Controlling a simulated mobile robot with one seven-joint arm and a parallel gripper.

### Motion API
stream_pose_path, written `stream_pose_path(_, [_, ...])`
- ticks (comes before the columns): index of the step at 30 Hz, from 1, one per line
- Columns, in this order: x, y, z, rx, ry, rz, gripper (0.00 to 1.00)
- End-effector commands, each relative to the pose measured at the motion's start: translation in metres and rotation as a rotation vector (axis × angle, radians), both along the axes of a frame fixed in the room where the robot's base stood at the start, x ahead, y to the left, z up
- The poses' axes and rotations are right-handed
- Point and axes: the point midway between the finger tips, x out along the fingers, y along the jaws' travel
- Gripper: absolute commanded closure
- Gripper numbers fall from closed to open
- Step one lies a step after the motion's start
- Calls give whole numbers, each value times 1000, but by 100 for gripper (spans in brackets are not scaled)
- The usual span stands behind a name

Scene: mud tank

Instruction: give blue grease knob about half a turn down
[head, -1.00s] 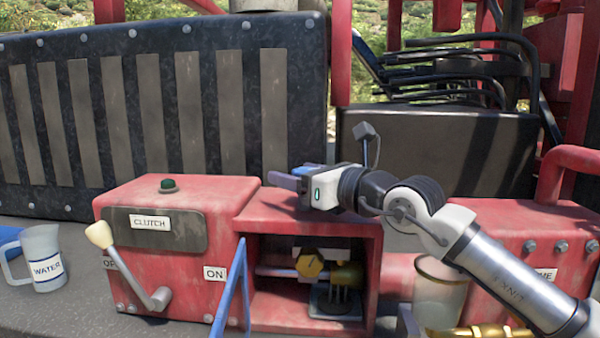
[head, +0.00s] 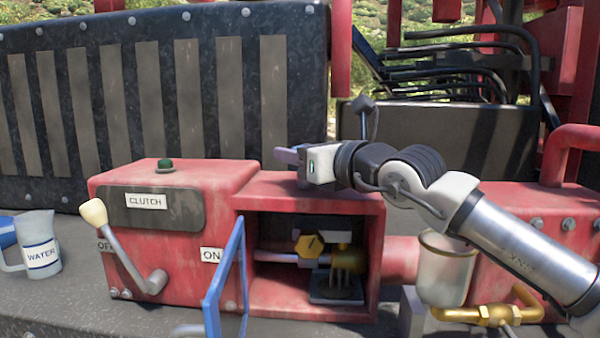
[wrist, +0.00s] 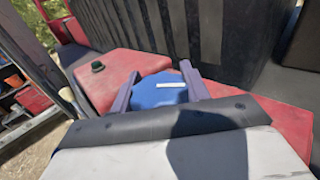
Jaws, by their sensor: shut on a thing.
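The blue grease knob (wrist: 160,92) shows in the wrist view, with a white mark on its top. It sits above the red housing (head: 310,188). My gripper (wrist: 158,80) is shut on the knob, with one purple-grey finger on each side of it. In the head view my gripper (head: 288,157) is over the top of the red housing. The knob is hidden there behind the gripper and fingers.
The clutch box (head: 178,190) with its green button and lever (head: 122,245) stands left of the housing. A blue-framed door (head: 226,280) hangs open in front. A water jug (head: 40,243) is at far left. A clear cup (head: 445,268) and brass pipe (head: 495,315) are at right.

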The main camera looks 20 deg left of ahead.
Motion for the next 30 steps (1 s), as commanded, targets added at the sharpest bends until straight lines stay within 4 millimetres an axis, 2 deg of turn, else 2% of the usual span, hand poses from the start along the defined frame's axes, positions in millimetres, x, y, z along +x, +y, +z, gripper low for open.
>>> stream_pose_path(1, [-1,0,-11,-6,-7,-21,77])
stream_pose_path(5, [0,0,-12,-5,-7,-76,77])
stream_pose_path(30, [5,-3,-4,-1,1,-409,77])
